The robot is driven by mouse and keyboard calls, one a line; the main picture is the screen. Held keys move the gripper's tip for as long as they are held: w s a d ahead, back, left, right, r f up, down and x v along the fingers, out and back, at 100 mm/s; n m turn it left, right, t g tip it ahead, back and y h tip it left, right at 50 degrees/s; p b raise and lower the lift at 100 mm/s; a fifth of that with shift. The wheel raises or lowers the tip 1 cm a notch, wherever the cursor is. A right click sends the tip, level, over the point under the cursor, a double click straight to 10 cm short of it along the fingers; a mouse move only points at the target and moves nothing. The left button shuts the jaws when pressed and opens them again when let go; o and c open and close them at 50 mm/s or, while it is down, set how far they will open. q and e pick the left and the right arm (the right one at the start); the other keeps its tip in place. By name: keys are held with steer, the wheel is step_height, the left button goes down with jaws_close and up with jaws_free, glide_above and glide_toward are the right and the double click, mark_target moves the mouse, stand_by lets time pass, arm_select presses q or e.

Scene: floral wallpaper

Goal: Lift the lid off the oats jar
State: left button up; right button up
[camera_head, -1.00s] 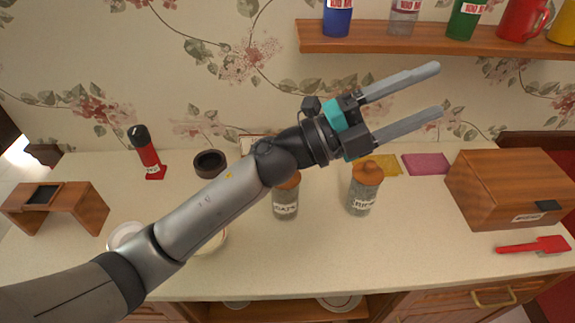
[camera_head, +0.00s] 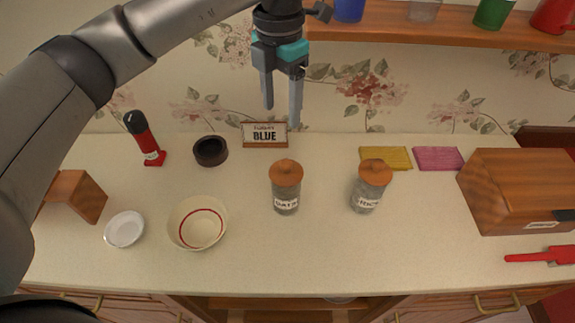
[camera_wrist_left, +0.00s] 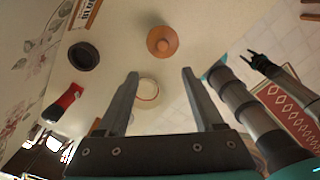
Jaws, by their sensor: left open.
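The oats jar (camera_head: 285,203) stands upright on the counter, a grey-speckled jar with a white label. Its round orange-brown lid (camera_head: 286,172) with a knob is on top. The lid also shows from above in the left wrist view (camera_wrist_left: 162,42), beyond the fingertips. My left gripper (camera_head: 282,115) is open and empty, pointing down, above and behind the jar, apart from it. My right gripper (camera_wrist_left: 256,60) appears small and dark at the right of the left wrist view; its opening is unclear.
A similar lidded jar (camera_head: 368,197) stands to the right. A bowl (camera_head: 186,238), dark ring (camera_head: 211,151), red bottle (camera_head: 147,146) and BLUE sign (camera_head: 264,134) are to the left or behind. A wooden box (camera_head: 510,190) is at right. A shelf (camera_head: 430,32) hangs above.

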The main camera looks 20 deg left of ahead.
arm_select(q)
glide_above(286, 163)
steer(key=f, duration=0.6)
steer(key=f+p, duration=0.1)
steer(key=f, duration=0.2)
steer(key=shift+a+f, duration=0.25)
steer(key=shift+a, duration=0.15)
steer(key=shift+d+f+p, duration=0.2)
steer(key=shift+f, duration=1.15)
steer(key=shift+d+f+p, duration=0.2)
steer(key=shift+f, duration=1.15)
steer(key=shift+c, duration=0.4)
jaws_close()
